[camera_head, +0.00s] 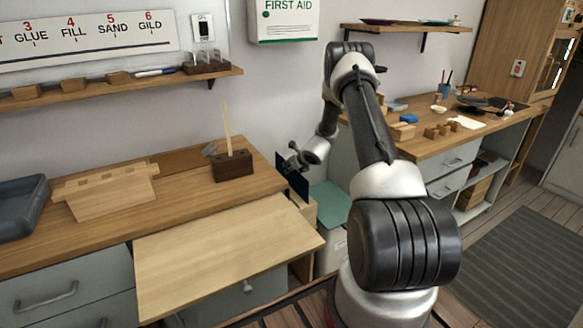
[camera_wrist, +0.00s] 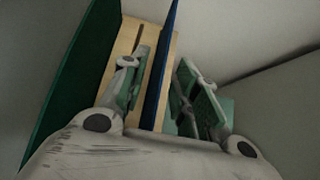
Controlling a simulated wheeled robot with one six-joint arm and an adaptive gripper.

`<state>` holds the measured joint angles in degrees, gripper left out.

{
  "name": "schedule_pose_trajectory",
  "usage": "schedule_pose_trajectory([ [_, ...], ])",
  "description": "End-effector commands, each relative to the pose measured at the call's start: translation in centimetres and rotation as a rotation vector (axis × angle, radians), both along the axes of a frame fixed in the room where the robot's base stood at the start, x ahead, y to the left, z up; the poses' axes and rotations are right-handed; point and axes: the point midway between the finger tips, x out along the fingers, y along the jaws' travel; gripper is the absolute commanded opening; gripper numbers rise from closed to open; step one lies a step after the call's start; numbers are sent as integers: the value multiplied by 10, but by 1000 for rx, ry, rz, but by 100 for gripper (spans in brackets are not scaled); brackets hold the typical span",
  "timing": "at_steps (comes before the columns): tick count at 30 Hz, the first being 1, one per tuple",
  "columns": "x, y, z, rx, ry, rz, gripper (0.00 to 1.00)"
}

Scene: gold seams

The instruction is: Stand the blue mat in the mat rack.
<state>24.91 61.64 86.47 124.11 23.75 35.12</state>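The blue mat (camera_head: 292,181) is upright in the gap between the two counters, under my gripper (camera_head: 293,158). In the wrist view the blue mat (camera_wrist: 165,62) shows edge-on as a thin strip between the fingers of my gripper (camera_wrist: 168,85). The fingers stand apart, with a gap visible on each side of the mat. The pale wooden mat rack (camera_wrist: 123,45) lies below, with a dark slot; its wood also shows in the head view (camera_head: 309,211). The mat's lower edge overlaps the rack, but whether it sits in a slot is hidden.
A dark green upright panel (camera_wrist: 75,80) stands left of the rack in the wrist view. A teal flat surface (camera_head: 331,201) lies right of the rack. A pulled-out wooden board (camera_head: 225,255) and a dark wooden block (camera_head: 233,166) are on the left counter side.

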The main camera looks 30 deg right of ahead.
Motion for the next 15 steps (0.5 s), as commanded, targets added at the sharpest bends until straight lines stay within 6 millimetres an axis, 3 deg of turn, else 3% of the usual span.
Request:
schedule_pose_trajectory([
  [10, -1, 0, 2, 0, -1, 0, 30],
  [15, -12, -1, 11, 0, -1, -1, 30],
])
